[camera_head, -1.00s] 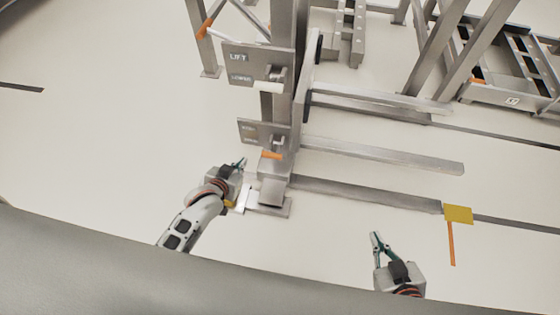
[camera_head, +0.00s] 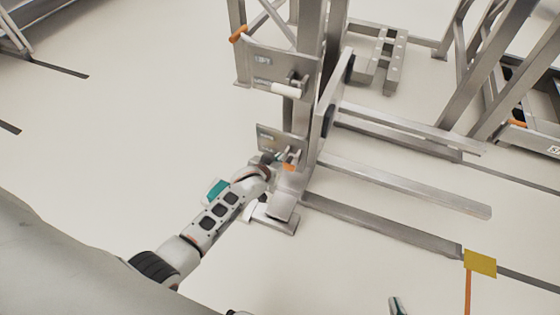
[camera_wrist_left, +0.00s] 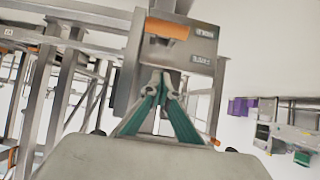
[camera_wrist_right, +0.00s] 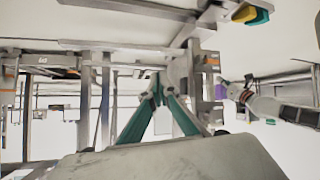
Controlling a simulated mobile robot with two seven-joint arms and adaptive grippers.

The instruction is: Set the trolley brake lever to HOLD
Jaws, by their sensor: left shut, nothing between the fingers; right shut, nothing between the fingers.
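The brake lever has an orange handle (camera_head: 288,167) in front of a small grey lower plate (camera_head: 268,136) on the mast. In the left wrist view the orange handle (camera_wrist_left: 167,28) lies at the top, beside the upper of two dark labels (camera_wrist_left: 205,33) on the plate; I cannot read the labels surely. My left gripper (camera_head: 272,159) is shut and empty, right by the lower plate and handle. In the left wrist view its fingertips (camera_wrist_left: 159,80) are below the handle, with a gap in the picture. My right gripper (camera_wrist_right: 156,90) is shut and empty; only a fingertip shows at the head view's bottom edge.
A larger upper plate (camera_head: 270,64) carries a lever with a white handle (camera_head: 288,90). Grey fork bars (camera_head: 400,185) run right from the mast. A yellow plate (camera_head: 480,263) with an orange rod stands at the lower right.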

